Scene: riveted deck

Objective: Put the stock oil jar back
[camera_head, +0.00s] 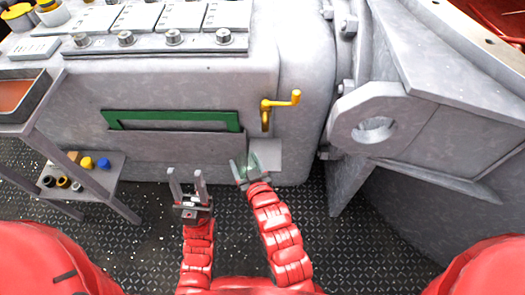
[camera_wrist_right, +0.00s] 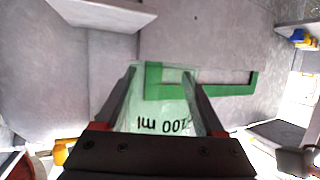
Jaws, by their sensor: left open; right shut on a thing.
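My right gripper (camera_head: 246,172) is shut on a pale green, see-through jar (camera_head: 254,160), held in front of the grey machine's lower face. In the right wrist view the jar (camera_wrist_right: 158,112) sits between the two fingers of the right gripper (camera_wrist_right: 163,100), with "100 ml" print upside down. Its far end overlaps the view of the green frame. I cannot tell from its look what it contains. My left gripper (camera_head: 187,182) is open and empty, fingers pointing up, left of the right gripper. Whether the jar is the stock oil jar cannot be read.
A green frame (camera_head: 120,120) edges a slot in the machine. A yellow crank handle (camera_head: 266,117) stands right of it. A grey shelf unit (camera_head: 108,188) at left carries small yellow, blue and dark items. A large grey lug (camera_head: 398,108) juts out at right. The dark deck (camera_head: 150,225) between is open.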

